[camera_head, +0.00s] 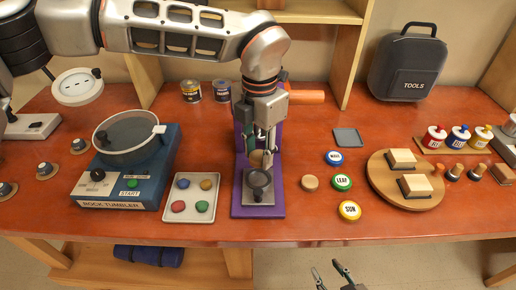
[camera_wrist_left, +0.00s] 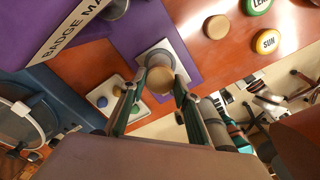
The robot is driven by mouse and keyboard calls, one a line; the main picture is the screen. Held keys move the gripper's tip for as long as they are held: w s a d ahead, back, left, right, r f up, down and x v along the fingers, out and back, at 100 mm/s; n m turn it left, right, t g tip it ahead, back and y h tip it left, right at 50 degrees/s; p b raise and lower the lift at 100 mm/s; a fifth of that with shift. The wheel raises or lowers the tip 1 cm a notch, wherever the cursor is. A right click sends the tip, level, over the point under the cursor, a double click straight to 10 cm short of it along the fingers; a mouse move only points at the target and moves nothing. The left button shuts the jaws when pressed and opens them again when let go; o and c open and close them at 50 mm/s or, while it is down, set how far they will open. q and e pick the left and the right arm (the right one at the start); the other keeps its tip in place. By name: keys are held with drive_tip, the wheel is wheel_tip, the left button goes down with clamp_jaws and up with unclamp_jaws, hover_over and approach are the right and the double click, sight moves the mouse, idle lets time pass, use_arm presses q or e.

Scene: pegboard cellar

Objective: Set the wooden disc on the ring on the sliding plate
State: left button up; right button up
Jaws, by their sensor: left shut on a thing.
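My left gripper (camera_head: 262,156) is shut on a wooden disc (camera_wrist_left: 160,82), with one finger on each side of its rim in the left wrist view. In the head view the held disc (camera_head: 256,159) is partly hidden by the fingers. The sliding plate (camera_head: 259,203) is grey and lies on the purple base of the badge maker (camera_head: 276,209). A dark ring (camera_head: 258,179) sits on the plate, just in front of the held disc. In the wrist view the disc partly covers the ring and plate. My right gripper (camera_head: 331,272) is open and empty before the table's front edge.
A second wooden disc (camera_head: 310,183) lies right of the purple base, near the LEAF badge (camera_head: 342,182) and SUN badge (camera_head: 349,210). A tray of coloured pieces (camera_head: 191,212) and the rock tumbler (camera_head: 130,190) stand left. A round board (camera_head: 378,185) is further right.

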sight(258, 180)
use_arm(q)
wheel_tip(258, 180, down, 2)
drive_tip(key=shift+s+f+b, duration=0.1)
drive_tip(key=shift+f+b, duration=0.1)
drive_tip(key=shift+b, duration=0.35)
drive_tip(key=shift+f+b, duration=0.5)
drive_tip(key=shift+f, duration=0.25)
drive_tip(key=shift+f+b, duration=0.45)
drive_tip(key=shift+f, duration=0.25)
drive_tip(key=shift+f+b, duration=0.45)
idle(1.1)
drive_tip(key=o, duration=1.3)
drive_tip(key=shift+r, duration=0.1)
